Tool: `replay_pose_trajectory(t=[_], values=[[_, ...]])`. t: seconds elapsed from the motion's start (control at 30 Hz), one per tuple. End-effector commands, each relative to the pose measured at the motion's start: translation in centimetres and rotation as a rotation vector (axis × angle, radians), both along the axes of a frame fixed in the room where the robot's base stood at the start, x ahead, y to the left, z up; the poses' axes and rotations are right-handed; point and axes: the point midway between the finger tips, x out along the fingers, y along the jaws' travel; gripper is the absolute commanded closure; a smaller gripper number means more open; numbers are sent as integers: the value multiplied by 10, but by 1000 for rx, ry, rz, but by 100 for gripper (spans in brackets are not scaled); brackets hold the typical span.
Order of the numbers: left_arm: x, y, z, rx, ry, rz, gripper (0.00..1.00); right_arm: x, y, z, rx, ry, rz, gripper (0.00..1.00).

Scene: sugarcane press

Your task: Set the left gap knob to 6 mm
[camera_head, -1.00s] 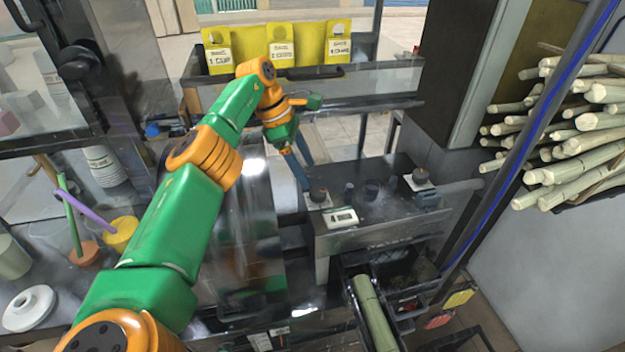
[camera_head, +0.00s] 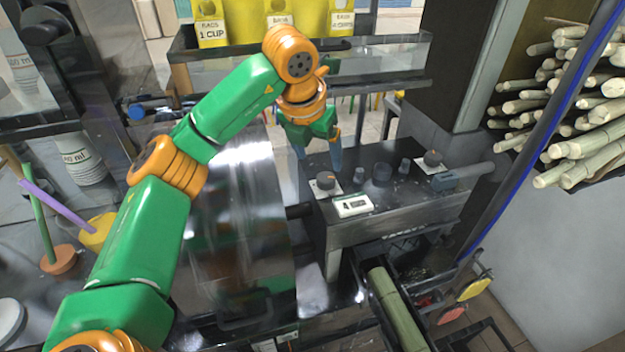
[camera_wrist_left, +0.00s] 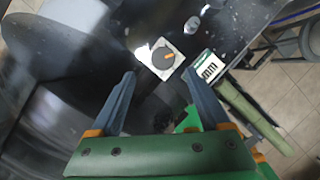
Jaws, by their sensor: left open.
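The left gap knob (camera_head: 325,181) is a dark round knob on a white plate, at the left end of the press top. In the left wrist view the knob (camera_wrist_left: 163,57) shows an orange pointer mark. A small white display (camera_head: 353,206) beside it seems to read 4; in the wrist view the display (camera_wrist_left: 208,68) shows "mm". My left gripper (camera_head: 318,160) is open, its blue-grey fingers apart just behind and above the knob. In the wrist view the knob lies ahead of the gap between the fingertips (camera_wrist_left: 159,74), with nothing held. My right gripper is out of view.
A second knob (camera_head: 432,160) stands at the right of the press top, with small dark posts between. Cane (camera_head: 393,310) lies in a chute in front. A cane bundle (camera_head: 590,110) is at right. Yellow bag bins (camera_head: 280,20) stand on the rack behind.

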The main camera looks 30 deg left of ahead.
Motion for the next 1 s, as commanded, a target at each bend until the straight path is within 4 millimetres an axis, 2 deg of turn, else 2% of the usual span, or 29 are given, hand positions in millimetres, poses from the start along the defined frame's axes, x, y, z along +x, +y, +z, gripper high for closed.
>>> replay_pose_trajectory(t=[0.07,0.4,0.67,0.77,0.97,1.0], values=[[2,-1,-6,-2,-4,19,20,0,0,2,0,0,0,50],[24,1,-59,-6,-2,19,20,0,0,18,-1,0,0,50],[26,1,-65,-5,-5,18,20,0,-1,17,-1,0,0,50],[26,1,-64,-5,-5,18,42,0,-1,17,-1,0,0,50],[26,1,-64,-5,-5,18,96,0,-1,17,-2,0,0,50],[26,1,-64,-5,-5,18,100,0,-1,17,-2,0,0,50]])
